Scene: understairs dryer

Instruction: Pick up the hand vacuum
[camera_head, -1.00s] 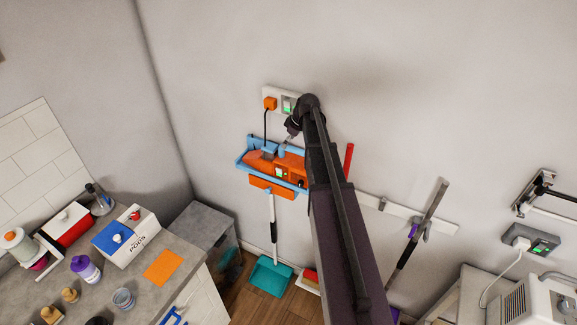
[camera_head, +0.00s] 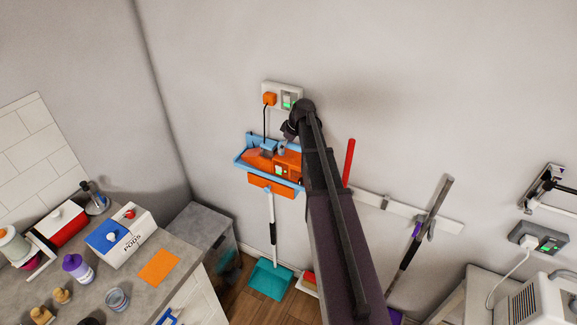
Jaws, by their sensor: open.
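An orange appliance (camera_head: 288,164) with a small green light, which looks like the hand vacuum, sits in a blue wall tray (camera_head: 240,163). A darker orange rounded part (camera_head: 257,156) lies at its left. I cannot tell exactly where the vacuum ends and its dock begins. My gripper (camera_head: 287,139) is open and empty, just above the tray in the picture. Its fingers are small and dark, partly merged with the wrist. My arm covers the tray's right end. I cannot tell whether the gripper touches anything.
A wall socket (camera_head: 281,96) with an orange plug (camera_head: 269,99) and black cord is above the tray. A broom or dustpan handle (camera_head: 271,217) hangs below. A red handle (camera_head: 349,160) and white rail (camera_head: 405,211) are at right. A cluttered counter (camera_head: 195,247) is lower left.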

